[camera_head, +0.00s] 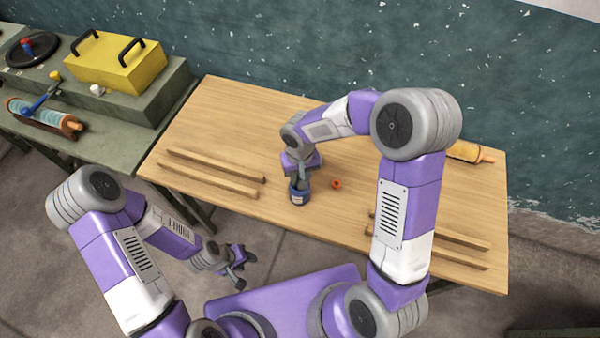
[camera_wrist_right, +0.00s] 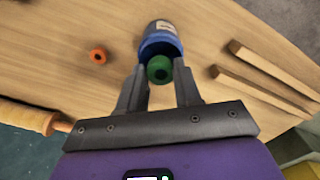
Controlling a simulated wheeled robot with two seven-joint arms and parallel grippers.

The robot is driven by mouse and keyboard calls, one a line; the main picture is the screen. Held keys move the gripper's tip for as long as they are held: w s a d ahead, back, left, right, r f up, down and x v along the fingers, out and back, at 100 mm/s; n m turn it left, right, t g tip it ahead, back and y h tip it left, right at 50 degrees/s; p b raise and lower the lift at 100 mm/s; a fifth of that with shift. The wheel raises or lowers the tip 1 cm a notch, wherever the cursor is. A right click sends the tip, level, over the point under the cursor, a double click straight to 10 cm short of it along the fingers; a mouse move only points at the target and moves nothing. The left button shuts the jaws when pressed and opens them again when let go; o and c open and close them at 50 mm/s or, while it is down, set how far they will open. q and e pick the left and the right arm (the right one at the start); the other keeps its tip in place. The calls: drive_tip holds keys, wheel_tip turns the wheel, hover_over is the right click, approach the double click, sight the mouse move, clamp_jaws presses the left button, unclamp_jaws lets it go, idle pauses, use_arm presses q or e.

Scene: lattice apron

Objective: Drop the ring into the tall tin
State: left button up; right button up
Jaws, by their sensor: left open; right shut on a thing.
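The tall tin (camera_head: 298,197) is blue with a pale label and stands upright near the table's front edge. It also shows in the right wrist view (camera_wrist_right: 163,32), its dark mouth facing the camera. My right gripper (camera_wrist_right: 160,68) is shut on a green ring (camera_wrist_right: 152,66), which overlaps the near rim of the tin's mouth; I cannot tell whether it is above the rim or partly inside. In the head view, my right gripper (camera_head: 301,178) is right over the tin and hides the green ring. My left gripper (camera_head: 240,268) is open and empty, off the table's front edge.
A small orange ring (camera_head: 337,184) lies right of the tin. Wooden strips (camera_head: 210,180) lie left, others (camera_head: 440,240) right. A rolling pin (camera_head: 468,153) lies at the back right. A green bench (camera_head: 150,105) at left bears a yellow box (camera_head: 115,62).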

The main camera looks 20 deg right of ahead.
drive_tip(key=shift+f, duration=0.3)
drive_tip(key=shift+b, duration=0.35)
idle(0.4)
idle(0.5)
drive_tip(key=o, duration=1.1)
drive_tip(key=shift+o, duration=0.2)
wheel_tip(320, 180, up, 8)
drive_tip(key=p, duration=0.1)
drive_tip(key=shift+f, duration=0.15)
